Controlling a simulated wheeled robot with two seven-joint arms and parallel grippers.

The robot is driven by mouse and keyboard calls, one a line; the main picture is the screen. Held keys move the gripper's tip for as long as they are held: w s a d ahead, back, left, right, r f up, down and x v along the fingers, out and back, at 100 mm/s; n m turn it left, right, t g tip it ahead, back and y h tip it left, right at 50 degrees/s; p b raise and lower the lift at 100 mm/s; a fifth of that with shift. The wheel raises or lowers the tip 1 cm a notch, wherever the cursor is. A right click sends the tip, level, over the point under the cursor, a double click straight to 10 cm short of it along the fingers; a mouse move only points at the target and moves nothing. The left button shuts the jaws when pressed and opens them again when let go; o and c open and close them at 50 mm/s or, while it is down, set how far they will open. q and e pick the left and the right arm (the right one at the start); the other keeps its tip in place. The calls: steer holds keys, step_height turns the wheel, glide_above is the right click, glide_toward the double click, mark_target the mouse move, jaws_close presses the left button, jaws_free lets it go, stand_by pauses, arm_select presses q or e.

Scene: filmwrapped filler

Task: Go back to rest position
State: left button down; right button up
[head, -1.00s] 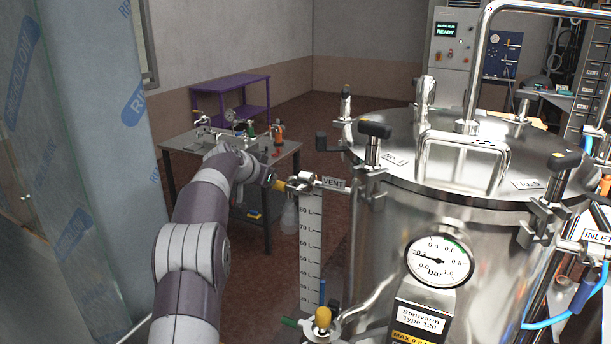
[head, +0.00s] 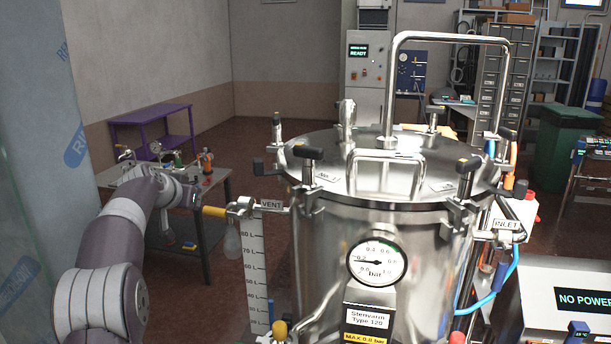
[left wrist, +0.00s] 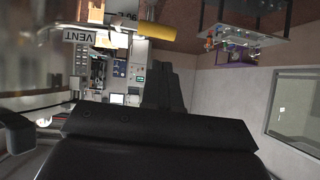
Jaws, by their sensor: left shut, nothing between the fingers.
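My left arm reaches in from the left in the head view, and its gripper (head: 192,194) is beside the yellow handle (head: 214,211) of the vent valve on the steel tank (head: 400,235). The left wrist view is upside down. There the dark fingers (left wrist: 170,85) are together with nothing held, and the yellow handle (left wrist: 145,29) is apart from them, near the VENT label (left wrist: 79,36). My right gripper is in neither current view.
A grey work table (head: 215,180) with small tools and a purple shelf (head: 150,120) stand behind my left arm. A film-wrapped panel (head: 40,200) is at the left. A box marked NO POWER (head: 560,275) is at the lower right. Open floor (head: 255,145) lies behind the tank.

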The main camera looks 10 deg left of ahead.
arm_select(q)
steer(key=s+d+f+n+g, duration=0.2)
steer(key=s+f, duration=0.3)
steer(key=f, duration=0.3)
steer(key=s+d+f+n+g, duration=0.1)
steer(key=s+f+g, duration=0.2)
steer(key=s+f, duration=0.4)
steer(key=s+d+f+m+g, duration=0.1)
steer(key=s+d+f, duration=0.2)
steer(key=s, duration=0.6)
steer(key=s+d+f+g, duration=0.2)
steer(key=s+d+f, duration=0.1)
steer(key=s+d, duration=0.5)
steer(key=s+d+f+m+g, duration=0.1)
steer(key=s+d+f, duration=0.3)
steer(key=s, duration=0.6)
steer(key=shift+s+d+m+g+b, duration=0.2)
steer(key=shift+d+m+g+b, duration=0.15)
steer(key=shift+d+g, duration=0.25)
stand_by(3.2)
